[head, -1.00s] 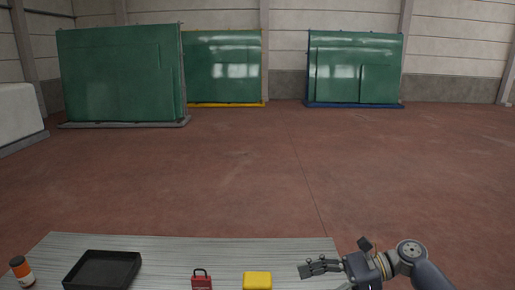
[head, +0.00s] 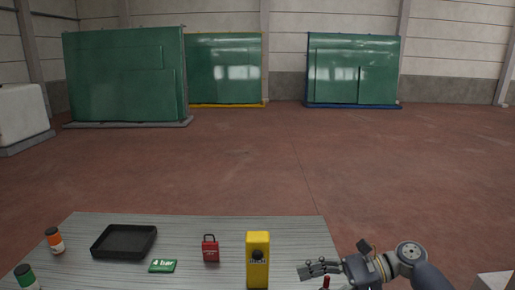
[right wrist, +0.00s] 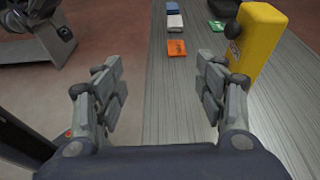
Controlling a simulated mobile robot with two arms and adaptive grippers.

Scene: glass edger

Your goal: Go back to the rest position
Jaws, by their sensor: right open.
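My right gripper (head: 318,268) is at the right end of the grey striped table in the head view. It also shows in the right wrist view (right wrist: 164,88), with its fingers spread wide and nothing between them. A tall yellow device (head: 257,262) stands on the table to its left; in the right wrist view this device (right wrist: 258,45) is beyond the right finger, and I cannot tell whether they touch. My left gripper is not in view.
On the table are a red padlock (head: 210,250), a green card (head: 162,266), a black tray (head: 124,242), an orange bottle (head: 55,240) and a green-capped bottle (head: 25,277). An orange card (right wrist: 177,47) lies past my fingers. Open floor (head: 250,160) lies beyond.

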